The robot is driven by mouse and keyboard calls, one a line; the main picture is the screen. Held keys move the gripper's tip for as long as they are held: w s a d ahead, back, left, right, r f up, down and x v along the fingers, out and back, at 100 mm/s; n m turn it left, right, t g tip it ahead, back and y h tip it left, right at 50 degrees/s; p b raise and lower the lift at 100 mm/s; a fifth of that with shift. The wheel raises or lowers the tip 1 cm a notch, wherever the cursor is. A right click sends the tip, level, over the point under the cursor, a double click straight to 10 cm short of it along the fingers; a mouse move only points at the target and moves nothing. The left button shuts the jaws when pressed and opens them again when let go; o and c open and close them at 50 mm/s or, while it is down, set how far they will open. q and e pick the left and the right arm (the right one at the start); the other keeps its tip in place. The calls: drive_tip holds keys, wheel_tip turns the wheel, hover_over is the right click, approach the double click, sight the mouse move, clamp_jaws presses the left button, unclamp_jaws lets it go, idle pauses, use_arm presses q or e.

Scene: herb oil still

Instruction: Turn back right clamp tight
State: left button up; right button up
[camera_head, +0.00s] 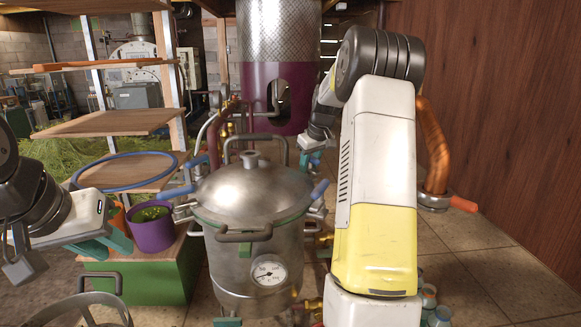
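The steel still pot (235,265) stands in the middle with its domed lid (252,192) on. A blue clamp handle (319,190) shows at the lid's right edge, and another blue handle (177,192) sticks out at the left. The back right clamp cannot be made out clearly; a small bit of blue shows near my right gripper (313,158). That gripper is behind the pot's right rear side, mostly hidden by my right arm, and its grip is not visible. My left gripper (108,242) has teal fingers and is left of the pot, apart from it, with no held object visible.
A purple pot with herbs (151,232) stands on a green box (150,285) beside the still. A patterned column (279,35) rises behind.

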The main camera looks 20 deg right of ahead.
drive_tip(key=shift+w+f, duration=0.1)
drive_tip(key=shift+f, duration=0.1)
drive_tip(key=shift+c, duration=0.4)
clamp_jaws()
